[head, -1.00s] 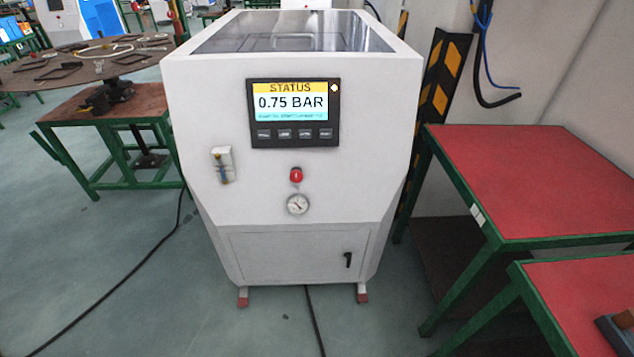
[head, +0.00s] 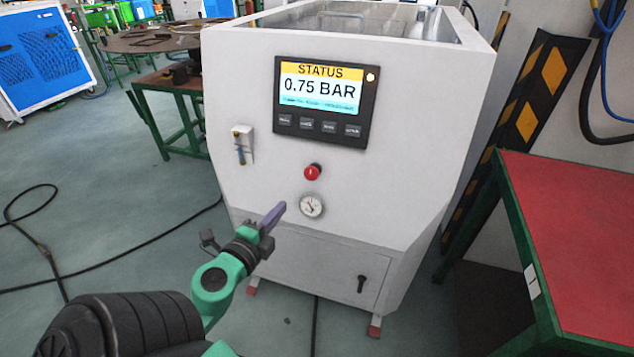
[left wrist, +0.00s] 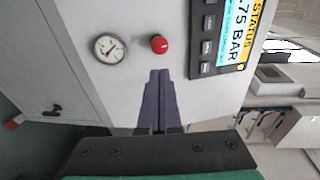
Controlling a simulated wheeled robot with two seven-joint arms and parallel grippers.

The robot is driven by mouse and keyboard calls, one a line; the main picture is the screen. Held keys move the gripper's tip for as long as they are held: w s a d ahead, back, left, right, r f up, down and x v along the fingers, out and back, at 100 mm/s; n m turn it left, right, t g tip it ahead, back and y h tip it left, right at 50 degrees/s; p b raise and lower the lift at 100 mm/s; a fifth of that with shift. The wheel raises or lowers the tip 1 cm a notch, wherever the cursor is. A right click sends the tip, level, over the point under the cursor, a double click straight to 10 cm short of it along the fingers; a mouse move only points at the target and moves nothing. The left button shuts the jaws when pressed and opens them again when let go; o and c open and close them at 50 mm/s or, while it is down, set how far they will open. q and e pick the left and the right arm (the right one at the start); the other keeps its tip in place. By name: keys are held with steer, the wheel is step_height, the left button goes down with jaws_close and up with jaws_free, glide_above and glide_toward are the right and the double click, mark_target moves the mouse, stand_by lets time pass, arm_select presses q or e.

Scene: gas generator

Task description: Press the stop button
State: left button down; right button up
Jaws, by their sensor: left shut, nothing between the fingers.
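The gas generator is a white cabinet (head: 270,190) with a status panel (head: 320,100) that reads 0.75 BAR and has a row of several dark buttons under its screen. A round red button (head: 312,172) sits below the panel, above a pressure gauge (head: 311,206). The red button also shows in the left wrist view (left wrist: 159,44), just beyond my fingertips. My left gripper (head: 275,213) is shut and empty, with purple fingers pointing at the cabinet front, lower left of the red button in the head view. I cannot tell the gap to the cabinet. My right gripper is not in view.
A red-topped table (head: 585,240) with green legs stands at the right. A round brown table (head: 150,42) and a blue cabinet (head: 38,62) are at the back left. Black cables (head: 130,240) lie on the floor at the left.

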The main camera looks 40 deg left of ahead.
arm_select(q)
steer(key=p, duration=0.3)
glide_toward(310, 175)
steer(key=p+x, duration=0.1)
steer(key=x, duration=0.5)
steer(key=shift+w+a+p, duration=0.1)
steer(key=shift+w+p, duration=0.05)
steer(key=shift+p, duration=0.2)
steer(key=shift+w+f, duration=0.1)
steer(key=shift+w, duration=0.15)
